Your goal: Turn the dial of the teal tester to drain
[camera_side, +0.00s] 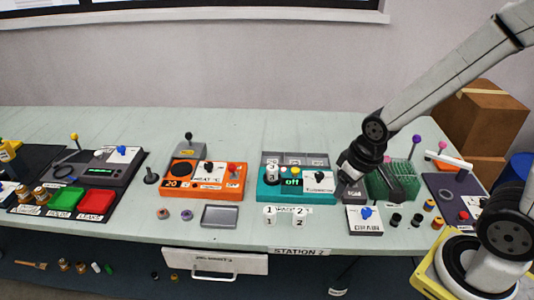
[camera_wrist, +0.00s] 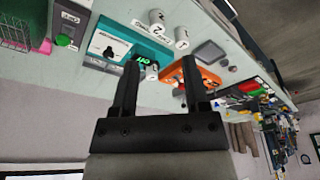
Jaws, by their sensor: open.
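The teal tester (camera_side: 262,196) sits on the bench right of centre in the side view, and it also shows upside down in the wrist view (camera_wrist: 140,40). Its green display (camera_side: 292,183) reads "off". Its black dial (camera_side: 319,177) is on a white panel at the right; the dial also shows in the wrist view (camera_wrist: 109,52). The panel's small lettering is too blurred to read. My gripper (camera_side: 374,186) is to the right of the tester, apart from the dial. In the wrist view its two fingers (camera_wrist: 160,64) are spread with nothing between them.
White numbered cylinders (camera_side: 270,220) stand before the tester. An orange device (camera_side: 180,183) is to its left. A white box with a blue knob (camera_side: 365,222) is at front right, its label seemingly "DRAIN". A green rack (camera_side: 400,175) stands close by my gripper.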

